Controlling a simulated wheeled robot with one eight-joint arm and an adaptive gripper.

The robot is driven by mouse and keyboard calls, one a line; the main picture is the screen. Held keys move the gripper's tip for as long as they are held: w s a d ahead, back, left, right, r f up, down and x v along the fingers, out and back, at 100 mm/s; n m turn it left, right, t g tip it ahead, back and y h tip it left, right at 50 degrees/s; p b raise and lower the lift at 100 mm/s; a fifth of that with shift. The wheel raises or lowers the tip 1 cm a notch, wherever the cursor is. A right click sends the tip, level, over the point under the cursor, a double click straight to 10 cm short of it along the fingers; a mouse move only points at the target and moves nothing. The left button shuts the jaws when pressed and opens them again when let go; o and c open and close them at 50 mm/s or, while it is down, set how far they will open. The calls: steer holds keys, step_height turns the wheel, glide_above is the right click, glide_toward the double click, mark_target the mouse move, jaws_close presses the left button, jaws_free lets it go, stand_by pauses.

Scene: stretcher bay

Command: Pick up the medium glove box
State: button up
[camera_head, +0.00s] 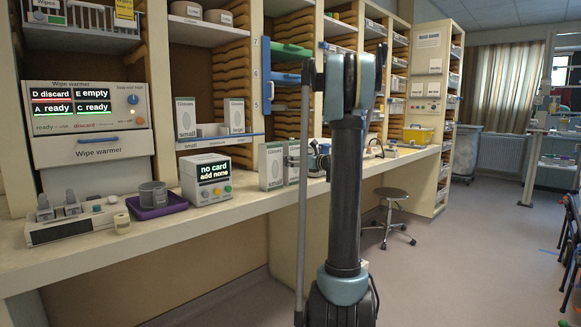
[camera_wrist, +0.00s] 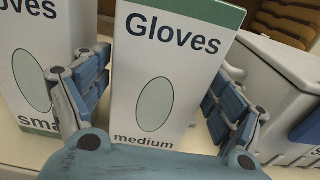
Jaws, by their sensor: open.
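The medium glove box (camera_wrist: 160,70), white with a green edge and marked "Gloves medium", stands upright in the middle of the wrist view. My gripper (camera_wrist: 157,97) is open, with one finger on each side of this box. Whether the pads touch it, I cannot tell. A small glove box (camera_wrist: 35,75) stands close on the left, beside my left finger. In the head view, two glove boxes stand on the counter, a nearer one (camera_head: 271,166) and a partly hidden one (camera_head: 293,160). My gripper (camera_head: 316,160) is at their right, partly hidden by my arm.
A pale box-shaped thing (camera_wrist: 280,80) is close right of my gripper. On the shelf are a small glove box (camera_head: 186,118) and a large one (camera_head: 234,116). The "no card" device (camera_head: 206,180) and purple tray (camera_head: 157,203) stand on the counter (camera_head: 235,213). A stool (camera_head: 391,195) stands beyond.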

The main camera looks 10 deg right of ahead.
steer(key=x, duration=0.2)
steer(key=shift+w+a, duration=0.15)
steer(key=shift+w, duration=0.05)
steer(key=c, duration=1.1)
steer(key=shift+c, duration=0.2)
